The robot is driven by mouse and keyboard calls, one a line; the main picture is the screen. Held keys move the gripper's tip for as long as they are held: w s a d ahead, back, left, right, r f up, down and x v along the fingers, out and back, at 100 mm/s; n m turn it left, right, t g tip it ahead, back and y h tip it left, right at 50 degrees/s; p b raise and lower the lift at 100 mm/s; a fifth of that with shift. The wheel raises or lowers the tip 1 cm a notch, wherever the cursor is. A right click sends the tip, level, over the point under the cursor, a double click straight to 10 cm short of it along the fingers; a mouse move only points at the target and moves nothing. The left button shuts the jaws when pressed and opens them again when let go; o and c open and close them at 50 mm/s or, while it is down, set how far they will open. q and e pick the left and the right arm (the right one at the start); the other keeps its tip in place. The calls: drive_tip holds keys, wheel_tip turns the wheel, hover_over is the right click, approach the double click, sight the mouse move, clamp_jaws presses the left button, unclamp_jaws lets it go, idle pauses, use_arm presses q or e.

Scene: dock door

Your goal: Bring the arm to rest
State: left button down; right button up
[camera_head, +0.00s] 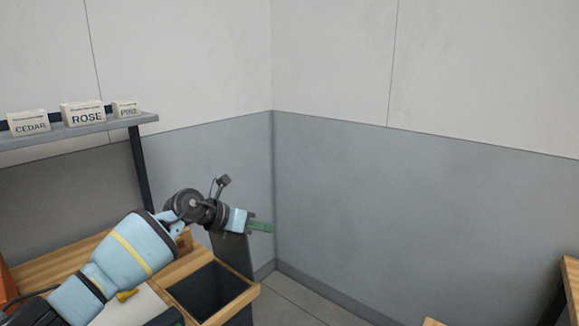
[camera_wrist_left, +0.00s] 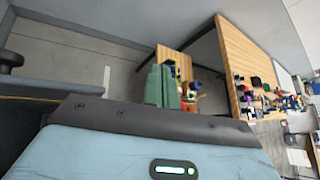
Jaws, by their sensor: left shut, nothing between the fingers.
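My left arm comes in from the lower left in the head view, over a wooden bench. In the left wrist view the green fingers (camera_wrist_left: 162,86) also show, side by side, with the floor and tables beyond. My right gripper is in neither view.
A shelf (camera_head: 75,131) at the left holds boxes marked CEDAR (camera_head: 29,123), ROSE (camera_head: 83,114) and PINE (camera_head: 126,109). The dark bin (camera_head: 208,289) is set at the bench (camera_head: 60,262). Grey walls meet behind. Wooden tables (camera_wrist_left: 245,50) with many small items show in the wrist view.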

use_arm(q)
drive_tip(key=s+d+f+n+t+h, duration=0.2)
drive_tip(key=s+d+n+t+h, duration=0.4)
drive_tip(key=n, duration=0.5)
drive_tip(key=s+a+f+n+y, duration=1.75)
drive_tip(key=s+f+n, duration=0.2)
drive_tip(key=n, duration=0.55)
drive_tip(key=s+a+f+n+g, duration=0.1)
drive_tip(key=s+f+n+g, duration=0.15)
drive_tip(key=s, duration=0.75)
drive_tip(key=s+a+f+n+g+h, duration=0.15)
drive_tip(key=s+g, duration=0.25)
drive_tip(key=s, duration=0.5)
drive_tip(key=s+a+f+n+g, duration=0.1)
drive_tip(key=s+f+g, duration=0.25)
drive_tip(key=s, duration=0.65)
drive_tip(key=w+d+f+t+h, duration=0.1)
drive_tip(key=w+d+f+t, duration=0.1)
drive_tip(key=w+f+t, duration=0.4)
drive_tip(key=shift+w+d+f+t+h, duration=0.35)
drive_tip(key=shift+f+t, duration=0.25)
drive_tip(key=shift+f, duration=1.2)
